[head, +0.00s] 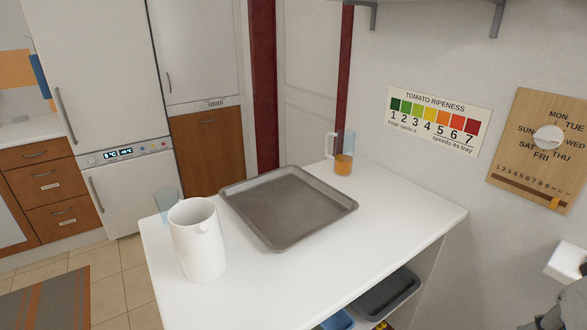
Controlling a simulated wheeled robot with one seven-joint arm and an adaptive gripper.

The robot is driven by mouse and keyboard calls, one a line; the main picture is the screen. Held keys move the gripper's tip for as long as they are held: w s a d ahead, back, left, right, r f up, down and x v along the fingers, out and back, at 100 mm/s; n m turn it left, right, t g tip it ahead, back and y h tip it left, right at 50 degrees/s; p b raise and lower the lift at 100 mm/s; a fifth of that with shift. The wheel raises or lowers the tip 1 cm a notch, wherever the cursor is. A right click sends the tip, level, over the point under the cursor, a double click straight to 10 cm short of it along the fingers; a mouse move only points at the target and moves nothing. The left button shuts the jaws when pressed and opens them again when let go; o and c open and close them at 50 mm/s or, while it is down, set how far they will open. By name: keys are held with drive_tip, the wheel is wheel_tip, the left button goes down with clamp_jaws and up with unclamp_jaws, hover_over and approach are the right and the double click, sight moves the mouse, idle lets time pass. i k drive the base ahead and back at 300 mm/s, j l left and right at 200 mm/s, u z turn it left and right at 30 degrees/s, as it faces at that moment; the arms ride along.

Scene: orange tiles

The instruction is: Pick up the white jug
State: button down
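The white jug (198,243) stands upright on the white counter (330,262), near its left end. Its open top faces up and a small spout shows on the right of its rim. Part of my gripper (553,318) seems to show at the lower right corner, dark grey and cut off by the picture edge. It is far to the right of the jug and apart from it. Its fingertips cannot be made out.
A blue-tinted glass (165,199) stands close behind the jug. A grey baking tray (322,208) lies right of the jug. A clear mug with orange liquid (343,163) stands behind the tray. The counter front right is clear. Trays (387,294) sit on a shelf below.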

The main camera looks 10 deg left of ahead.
sight(196, 226)
drive_tip(key=u, duration=1.25)
